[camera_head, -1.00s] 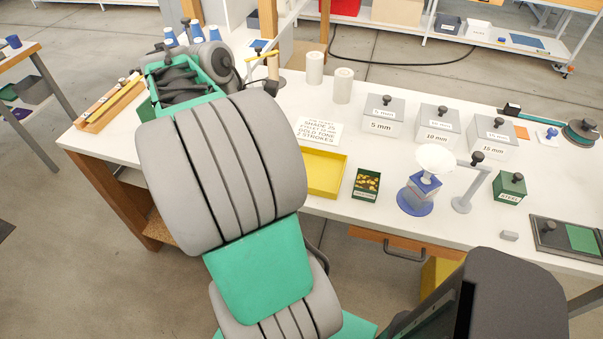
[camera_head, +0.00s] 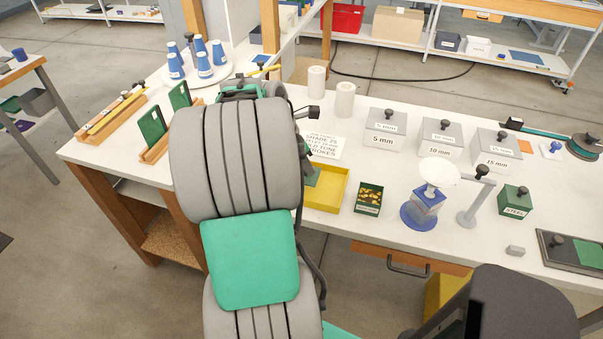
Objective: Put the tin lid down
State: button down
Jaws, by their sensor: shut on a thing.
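The open dark green tin (camera_head: 368,198) holds brass-coloured pieces and stands just right of the yellow tray. My gripper (camera_head: 306,155) is mostly hidden behind my arm; only dark parts show past the arm's right edge, pointing down near the tray's left end. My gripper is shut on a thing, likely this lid. I cannot tell whether the lid touches the table.
The yellow tray (camera_head: 333,190) looks empty where it shows. A printed card (camera_head: 322,146), white rolls (camera_head: 344,99) and grey labelled boxes (camera_head: 384,133) stand behind.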

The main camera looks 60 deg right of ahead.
jog(key=shift+w+d+f, duration=0.1)
jog(key=shift+w+f, duration=0.1)
jog(key=shift+f, duration=0.6)
jog(key=shift+w+d+f, duration=0.15)
jog(key=shift+w+f, duration=0.05)
jog(key=shift+f, duration=0.55)
jog(key=shift+w+d+f, duration=0.1)
jog(key=shift+w+f, duration=0.1)
jog(key=shift+f, duration=0.6)
jog(key=shift+f, duration=0.1)
jog(key=c, duration=1.3)
grip_release()
jog(key=shift+o, duration=0.2)
jog(key=p+v, duration=0.1)
jog(key=v, duration=1.1)
jog(key=w+a+m+t, duration=0.1)
jog(key=w+a+m, duration=0.1)
jog(key=w+a, duration=0.3)
jog(key=w+a+m+t, duration=0.3)
jog(key=w+a, duration=0.3)
jog(key=a, duration=0.6)
jog(key=s+a+f+m+t+y, duration=0.1)
jog(key=a+m, duration=0.4)
jog(key=a, duration=1.7)
jog(key=t+y, duration=0.1)
jog(key=y, duration=0.1)
jog(key=shift+a+f+m+y, duration=0.2)
jog(key=shift+f+m+y, duration=0.05)
jog(key=shift+m+y, duration=0.05)
